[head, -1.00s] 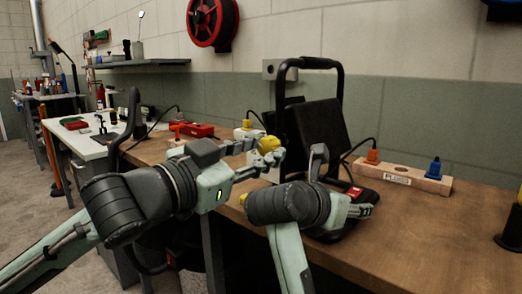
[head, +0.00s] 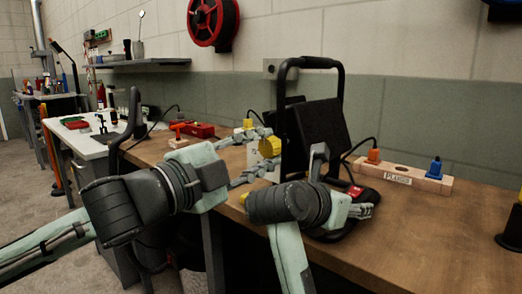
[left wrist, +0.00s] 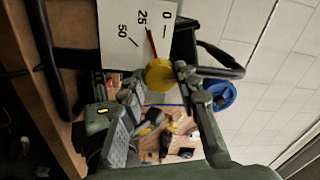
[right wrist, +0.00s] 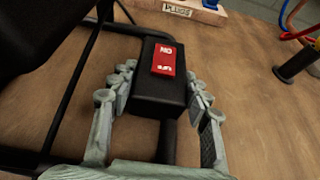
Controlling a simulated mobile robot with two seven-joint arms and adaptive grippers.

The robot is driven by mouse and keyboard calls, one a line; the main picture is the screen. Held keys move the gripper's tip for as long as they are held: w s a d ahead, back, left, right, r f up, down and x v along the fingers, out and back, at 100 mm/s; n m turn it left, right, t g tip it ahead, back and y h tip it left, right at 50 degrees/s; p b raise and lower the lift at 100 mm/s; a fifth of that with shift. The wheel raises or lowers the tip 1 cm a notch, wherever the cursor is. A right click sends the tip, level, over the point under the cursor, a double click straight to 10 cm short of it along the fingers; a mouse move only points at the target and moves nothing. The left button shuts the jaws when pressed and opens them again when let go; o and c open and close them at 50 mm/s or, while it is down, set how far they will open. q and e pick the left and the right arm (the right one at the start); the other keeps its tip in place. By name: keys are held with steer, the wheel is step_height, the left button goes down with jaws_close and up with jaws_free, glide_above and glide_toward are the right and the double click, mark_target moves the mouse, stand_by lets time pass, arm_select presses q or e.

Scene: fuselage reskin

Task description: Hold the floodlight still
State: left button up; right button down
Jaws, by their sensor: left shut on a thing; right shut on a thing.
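The floodlight (head: 322,128) stands on the bench, a black panel in a black tubular frame. My right gripper (head: 362,209) is at its base. In the right wrist view my right gripper (right wrist: 160,88) is shut on a black box (right wrist: 150,108) with a red rocker switch (right wrist: 164,61). My left gripper (head: 267,152) is left of the floodlight, its fingers above and below a yellow knob (head: 270,147). In the left wrist view the knob (left wrist: 160,75) sits between the fingertips, by a white dial plate (left wrist: 120,35) marked 0, 25 and 50 with a red pointer.
A wooden block labelled PLUGS (head: 400,178) holds orange and blue plugs right of the floodlight. A red box (head: 200,130) lies further left. A red hose reel (head: 213,22) hangs on the wall.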

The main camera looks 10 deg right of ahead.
arm_select(q)
steer(key=shift+m, duration=0.8)
steer(key=o, duration=1.2)
steer(key=shift+c, duration=0.2)
steer(key=v, duration=1.2)
steer(key=shift+w+a, duration=0.1)
steer(key=shift+w, duration=0.05)
